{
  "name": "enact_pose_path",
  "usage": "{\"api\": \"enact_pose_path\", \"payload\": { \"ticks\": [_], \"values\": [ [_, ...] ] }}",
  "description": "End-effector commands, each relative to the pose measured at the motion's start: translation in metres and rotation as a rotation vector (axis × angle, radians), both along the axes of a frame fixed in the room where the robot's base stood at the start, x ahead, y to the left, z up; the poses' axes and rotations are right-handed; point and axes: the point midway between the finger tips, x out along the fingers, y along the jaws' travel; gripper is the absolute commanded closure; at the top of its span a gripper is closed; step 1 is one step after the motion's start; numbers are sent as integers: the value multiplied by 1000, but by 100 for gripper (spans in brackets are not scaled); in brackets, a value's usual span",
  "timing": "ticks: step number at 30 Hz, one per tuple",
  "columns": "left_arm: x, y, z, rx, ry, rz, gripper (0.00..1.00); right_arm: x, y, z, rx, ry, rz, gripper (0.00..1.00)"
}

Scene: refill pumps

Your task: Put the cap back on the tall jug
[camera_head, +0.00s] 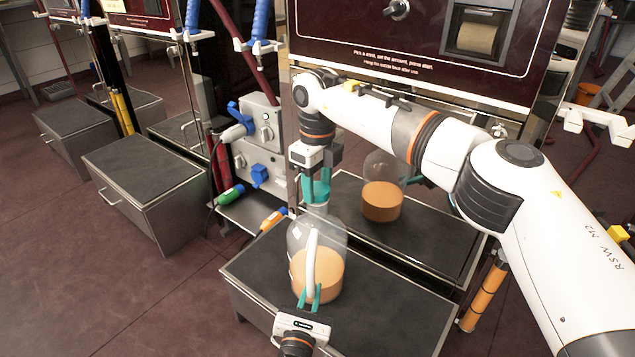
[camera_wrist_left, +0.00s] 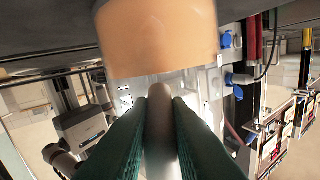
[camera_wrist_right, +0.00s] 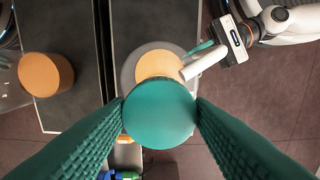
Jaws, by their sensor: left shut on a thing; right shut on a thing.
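The tall jug (camera_head: 334,252) is clear, with orange-brown liquid in its lower part and a white handle. It stands upright on the dark-topped front box. My left gripper (camera_head: 309,296) is shut on the jug's handle (camera_wrist_left: 160,125), low on the near side. The teal cap (camera_wrist_right: 160,113) is between the fingers of my right gripper (camera_head: 317,188), which is shut on it. In the head view the cap is at the top of the jug's neck. In the right wrist view it covers the mouth. I cannot tell whether it is seated or just above.
A second clear container (camera_head: 382,200) with orange liquid stands behind, on a rear dark ledge (camera_head: 432,238). The maroon dispenser panel (camera_head: 420,40) rises behind it. Sockets and plugs (camera_head: 258,125) are to the left. The front box top (camera_head: 390,310) is free right of the jug.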

Motion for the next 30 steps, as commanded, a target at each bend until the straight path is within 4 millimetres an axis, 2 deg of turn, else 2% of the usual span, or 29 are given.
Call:
{"api": "enact_pose_path", "payload": {
  "ticks": [8, 9, 13, 23, 26, 30],
  "values": [
    [1, 2, 1, 3, -4, 5, 100, 1, -1, 0, 0, -2, -28, 80],
    [1, 2, 1, 3, -4, 5, 100, 1, -1, 0, 0, -2, -28, 48],
    [1, 2, 1, 3, -4, 5, 100, 1, -1, 0, 0, -2, -28, 28],
    [1, 1, 1, 3, -3, 4, 100, 1, 0, 3, 0, -2, -27, 28],
    [1, 1, 1, 3, -2, 4, 100, 1, 0, 14, 0, -3, -28, 28],
    [1, 1, 1, 3, -2, 4, 100, 1, 0, 42, 0, -5, -29, 28]
  ]
}}
